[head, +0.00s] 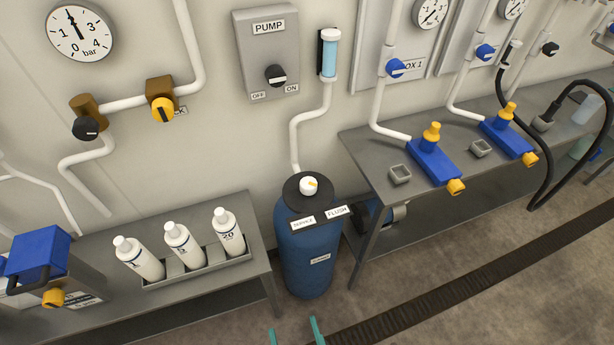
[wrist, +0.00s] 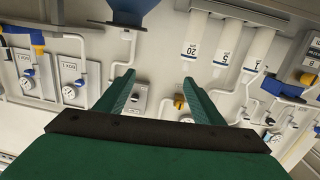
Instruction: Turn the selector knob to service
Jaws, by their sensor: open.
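The selector knob (head: 310,186) is white with a small orange mark and sits on the black top of a blue tank (head: 306,260). Two white labels lie in front of it, a service label (head: 303,222) on the left and a flush label (head: 337,212) on the right. I cannot tell exactly which label the mark points to. My gripper (head: 294,333) is open and empty, its green fingertips at the bottom edge of the head view, well short of the tank. In the wrist view the open gripper (wrist: 157,84) faces the wall, upside down, and the blue tank (wrist: 133,10) shows at the top.
A bench (head: 257,268) with several white bottles (head: 183,245) in a rack stands left of the tank. Another bench (head: 372,180) with blue and yellow fittings stands right. A white pipe (head: 295,140) rises behind the knob. A dark floor strip (head: 430,295) runs in front.

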